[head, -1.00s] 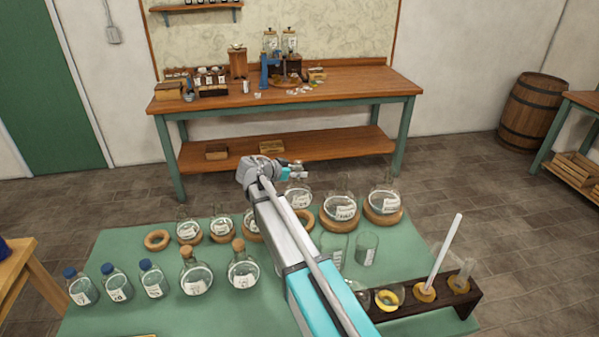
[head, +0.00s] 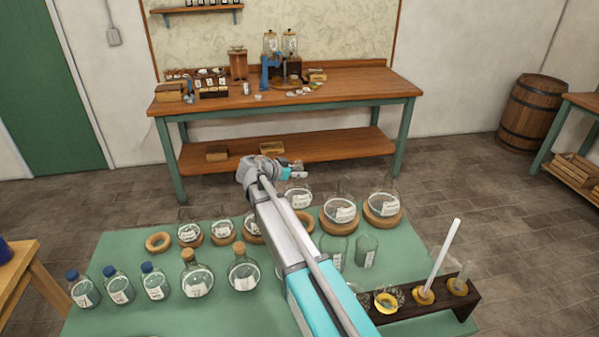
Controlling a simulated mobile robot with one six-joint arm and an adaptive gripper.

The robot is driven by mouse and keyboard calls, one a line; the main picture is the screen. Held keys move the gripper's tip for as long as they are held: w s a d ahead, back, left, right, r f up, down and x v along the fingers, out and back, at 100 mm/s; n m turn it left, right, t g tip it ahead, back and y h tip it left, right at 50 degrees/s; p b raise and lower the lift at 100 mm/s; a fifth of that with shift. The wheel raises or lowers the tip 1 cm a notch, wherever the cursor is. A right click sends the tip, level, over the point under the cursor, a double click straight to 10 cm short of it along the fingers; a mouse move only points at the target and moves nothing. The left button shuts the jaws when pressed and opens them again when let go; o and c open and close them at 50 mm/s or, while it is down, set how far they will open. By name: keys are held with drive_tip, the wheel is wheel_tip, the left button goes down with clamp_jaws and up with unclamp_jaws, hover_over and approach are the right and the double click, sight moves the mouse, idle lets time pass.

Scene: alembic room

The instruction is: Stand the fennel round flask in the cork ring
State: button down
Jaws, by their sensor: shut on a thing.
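My gripper (head: 293,171) is at the far edge of the green table, at the end of my arm. It is shut on a round flask (head: 298,197) with a white label, which hangs just below it. The label is too small to read, so I cannot confirm it is the fennel one. A cork ring (head: 305,221) shows just in front of the flask, partly hidden by my arm. I cannot tell whether the flask touches the ring or the table. Another cork ring (head: 159,243) lies empty at the left.
Other round flasks stand in cork rings, two large ones (head: 340,208) at right, smaller ones (head: 190,233) at left. Corked flasks (head: 197,280), blue-capped bottles (head: 118,289), beakers (head: 366,251) and a dark rack (head: 435,309) stand nearer.

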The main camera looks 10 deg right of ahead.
drive_tip(key=shift+r, duration=0.1)
idle(0.3)
wheel_tip(320, 180, up, 16)
drive_tip(key=p, duration=1.5)
drive_tip(key=shift+f+p, duration=0.25)
drive_tip(key=shift+p, duration=0.1)
drive_tip(key=shift+s, duration=0.1)
